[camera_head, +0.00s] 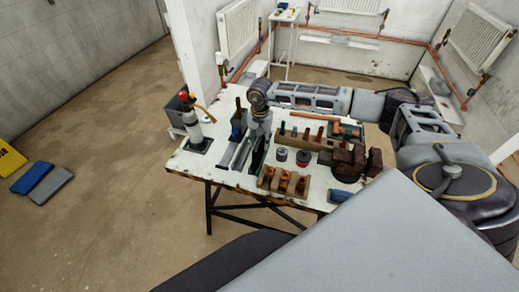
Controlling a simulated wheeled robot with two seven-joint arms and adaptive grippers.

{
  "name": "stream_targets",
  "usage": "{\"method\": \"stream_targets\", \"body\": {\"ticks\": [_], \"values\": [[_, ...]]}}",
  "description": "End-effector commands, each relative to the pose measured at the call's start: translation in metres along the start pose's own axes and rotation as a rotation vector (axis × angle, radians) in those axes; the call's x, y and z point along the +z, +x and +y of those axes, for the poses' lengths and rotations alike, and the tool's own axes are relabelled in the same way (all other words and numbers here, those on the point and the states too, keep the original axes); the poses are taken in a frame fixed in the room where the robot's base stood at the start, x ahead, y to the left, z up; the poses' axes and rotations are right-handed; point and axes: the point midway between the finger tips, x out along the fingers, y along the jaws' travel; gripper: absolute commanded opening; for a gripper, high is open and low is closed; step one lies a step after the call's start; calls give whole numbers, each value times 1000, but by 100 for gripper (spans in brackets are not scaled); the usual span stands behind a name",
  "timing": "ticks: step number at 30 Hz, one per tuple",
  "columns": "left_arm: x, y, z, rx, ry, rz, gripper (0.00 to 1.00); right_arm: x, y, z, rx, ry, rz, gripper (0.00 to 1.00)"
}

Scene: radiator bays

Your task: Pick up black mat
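A dark flat square (199,147) lies at the left end of the white worktable (217,179), under a gas torch; it looks like a black mat. A second dark flat piece (356,145) lies at the table's right side, under an orange-handled hammer, and I cannot tell which is the black mat. My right arm reaches in from the right, and my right gripper (250,158) points down over the table's left-middle part, to the right of the torch. Its fingers blend with tools, so its opening is unclear. My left gripper is not visible.
The gas torch (191,120) stands upright on the left square. A wooden block with orange-brown pieces (284,181), dark brown blocks (348,160) and small round parts (303,158) crowd the table. Blue and grey pads (45,183) lie on the floor at left.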

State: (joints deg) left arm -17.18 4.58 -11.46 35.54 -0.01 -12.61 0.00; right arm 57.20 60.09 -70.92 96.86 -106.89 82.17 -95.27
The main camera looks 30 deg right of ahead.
Motion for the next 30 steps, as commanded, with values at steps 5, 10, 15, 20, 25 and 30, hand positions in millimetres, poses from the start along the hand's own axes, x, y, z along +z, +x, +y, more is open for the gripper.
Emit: {"method": "stream_targets", "body": {"ticks": [5, 10, 15, 20, 25, 30], "values": [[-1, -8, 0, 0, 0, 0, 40, 2, 19, -2, 2, 0, 0, 39], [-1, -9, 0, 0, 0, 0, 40, 2, 32, -2, 2, 0, -1, 39], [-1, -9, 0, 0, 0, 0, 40, 2, 34, -2, 1, 0, 0, 39], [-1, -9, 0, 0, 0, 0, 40, 2, 34, -2, 1, 0, 0, 39], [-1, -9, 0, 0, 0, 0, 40, 2, 33, -2, 1, 0, 0, 39], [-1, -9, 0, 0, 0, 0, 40, 2, 33, -2, 1, 0, 0, 17]]}}
